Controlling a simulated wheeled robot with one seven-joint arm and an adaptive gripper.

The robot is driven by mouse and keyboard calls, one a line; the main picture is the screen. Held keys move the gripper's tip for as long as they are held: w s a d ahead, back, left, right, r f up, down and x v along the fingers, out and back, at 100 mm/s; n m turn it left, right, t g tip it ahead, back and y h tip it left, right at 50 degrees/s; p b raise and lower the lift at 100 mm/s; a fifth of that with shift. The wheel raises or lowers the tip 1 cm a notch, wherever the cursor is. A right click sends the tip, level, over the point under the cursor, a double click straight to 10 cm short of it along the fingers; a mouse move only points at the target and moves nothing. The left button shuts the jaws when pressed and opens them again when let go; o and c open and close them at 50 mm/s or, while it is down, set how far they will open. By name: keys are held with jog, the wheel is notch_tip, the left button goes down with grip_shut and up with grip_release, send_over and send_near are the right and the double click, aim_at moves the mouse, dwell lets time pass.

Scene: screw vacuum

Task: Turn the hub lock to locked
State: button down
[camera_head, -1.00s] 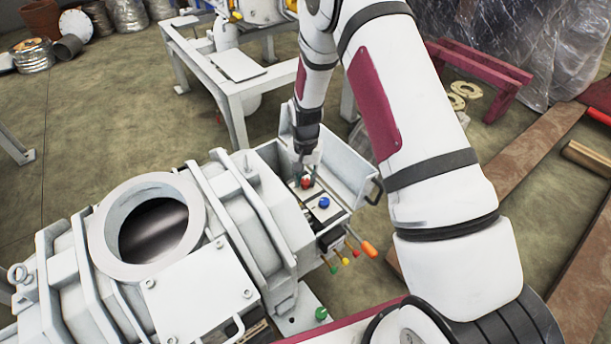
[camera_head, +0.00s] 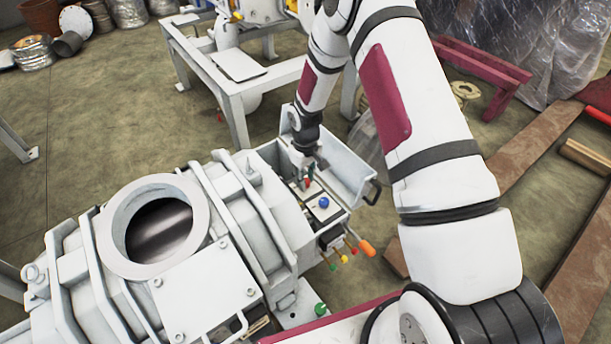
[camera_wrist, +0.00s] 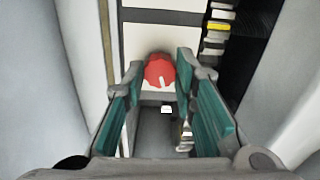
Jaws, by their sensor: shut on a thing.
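A red round knob (camera_wrist: 159,71) with a white pointer line sits on a pale panel inside the open box of the machine. In the wrist view its pointer line points down and slightly right. My gripper (camera_wrist: 158,76) has its green-padded fingers on either side of the knob and is shut on it. In the head view my gripper (camera_head: 306,174) reaches down into the box and hides much of the red knob. A blue knob (camera_head: 323,202) sits on a separate pale plate beside it. I cannot read any lock label.
The box's raised lid (camera_head: 350,170) stands close behind my gripper. Coloured-tipped levers (camera_head: 350,252) stick out at the box's near end. The vacuum pump's round open port (camera_head: 152,227) is to the left. A white stand (camera_head: 230,85) is behind.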

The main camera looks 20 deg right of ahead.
jog(key=n+p, duration=0.1)
jog(key=n, duration=0.2)
jog(key=shift+n, duration=0.3)
jog(key=shift+n+p, duration=0.45)
jog(key=shift+n, duration=1.35)
jog(key=c, duration=1.3)
grip_release()
jog(key=shift+r, duration=0.15)
notch_tip(320, 180, up, 12)
